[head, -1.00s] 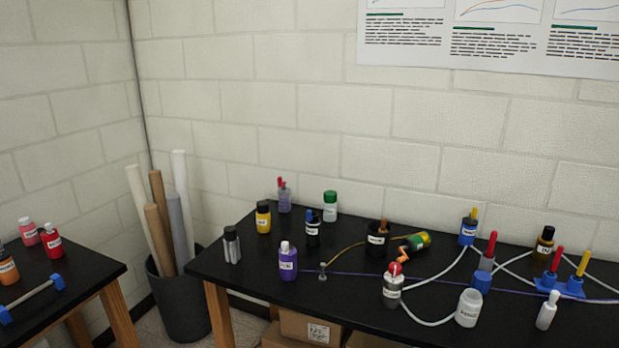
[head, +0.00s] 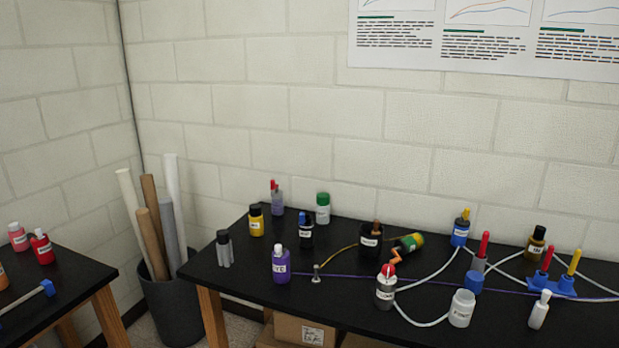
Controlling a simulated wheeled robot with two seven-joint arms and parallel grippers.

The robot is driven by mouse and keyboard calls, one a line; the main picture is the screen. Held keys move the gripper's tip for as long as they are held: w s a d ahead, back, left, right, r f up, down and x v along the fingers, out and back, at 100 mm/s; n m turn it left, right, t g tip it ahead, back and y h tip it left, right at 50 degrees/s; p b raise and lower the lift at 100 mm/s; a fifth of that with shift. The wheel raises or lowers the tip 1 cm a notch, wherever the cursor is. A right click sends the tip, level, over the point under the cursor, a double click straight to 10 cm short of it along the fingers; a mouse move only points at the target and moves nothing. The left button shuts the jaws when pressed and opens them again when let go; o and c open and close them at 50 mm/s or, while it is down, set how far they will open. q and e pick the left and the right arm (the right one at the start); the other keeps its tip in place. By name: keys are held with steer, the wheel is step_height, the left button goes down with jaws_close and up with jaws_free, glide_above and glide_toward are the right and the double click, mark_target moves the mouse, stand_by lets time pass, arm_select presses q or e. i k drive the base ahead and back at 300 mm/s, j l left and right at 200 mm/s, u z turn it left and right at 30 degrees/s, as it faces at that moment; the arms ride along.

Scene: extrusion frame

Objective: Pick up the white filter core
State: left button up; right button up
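No part is plainly marked as the white filter core, and I cannot tell which white thing it is. Two long white tubes stand upright in a dark bin at the left: a left one (head: 133,210) leaning left and a right one (head: 173,195). On the black table, a white cylindrical jar (head: 462,308) stands near the front right. A small slim white bottle (head: 539,312) stands to its right. Neither of my grippers is in view.
The dark bin (head: 172,310) also holds brown and grey tubes and stands between a left table (head: 75,290) and the main black table (head: 240,285). Several bottles, white hoses (head: 430,277) and blue holders (head: 566,286) crowd the main table. Cardboard boxes (head: 300,328) lie underneath.

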mark_target(540, 308)
steer(key=z, duration=1.4)
steer(key=i+l, duration=0.15)
steer(key=l, duration=0.2)
steer(key=i+l, duration=0.15)
steer(key=l, duration=0.2)
steer(key=i+l+u, duration=0.1)
steer(key=l, duration=0.3)
steer(key=i+l, duration=0.2)
steer(key=l, duration=0.15)
steer(key=i+l, duration=0.15)
steer(key=l, duration=0.25)
steer(key=i+l+u, duration=0.1)
steer(key=l, duration=0.25)
